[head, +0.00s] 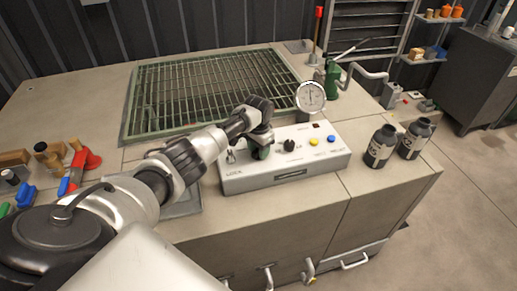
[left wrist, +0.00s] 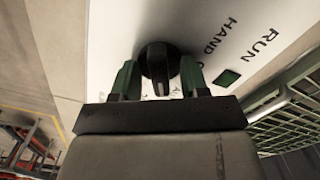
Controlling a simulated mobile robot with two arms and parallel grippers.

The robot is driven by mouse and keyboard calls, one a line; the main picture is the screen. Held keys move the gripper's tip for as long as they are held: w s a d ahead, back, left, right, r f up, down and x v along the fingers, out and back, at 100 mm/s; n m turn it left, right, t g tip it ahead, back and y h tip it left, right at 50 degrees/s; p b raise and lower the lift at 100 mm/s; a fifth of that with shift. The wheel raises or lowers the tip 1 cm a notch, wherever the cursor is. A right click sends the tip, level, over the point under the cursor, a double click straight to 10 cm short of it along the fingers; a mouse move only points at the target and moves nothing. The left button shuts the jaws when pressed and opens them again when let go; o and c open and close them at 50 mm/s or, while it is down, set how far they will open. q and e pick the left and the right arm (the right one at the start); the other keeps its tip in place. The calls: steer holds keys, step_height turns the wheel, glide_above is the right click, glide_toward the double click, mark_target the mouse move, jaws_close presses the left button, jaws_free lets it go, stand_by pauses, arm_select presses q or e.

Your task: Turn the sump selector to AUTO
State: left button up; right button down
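The sump control panel is a low white box (head: 285,177) on the bench, with a black knob (head: 289,145) in the middle of its top. My left gripper (head: 262,151) is over the left part of the box, pointing down. In the left wrist view, a black selector knob (left wrist: 158,62) with a raised grip bar stands between my left gripper's green fingers (left wrist: 158,82). The fingers are open, one on each side of the bar, with gaps showing. My right gripper is not in view.
A round gauge (head: 311,97) stands behind the panel. A yellow button (head: 314,140) and a blue button (head: 331,138) are on its right part. Dark bottles (head: 381,146) stand to the right. A green-framed grate (head: 205,92) lies behind. Coloured items (head: 84,160) lie at the left.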

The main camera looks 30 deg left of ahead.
arm_select(q)
step_height(320, 180, up, 11)
steer(key=b, duration=0.1)
stand_by(0.5)
steer(key=shift+f, duration=0.15)
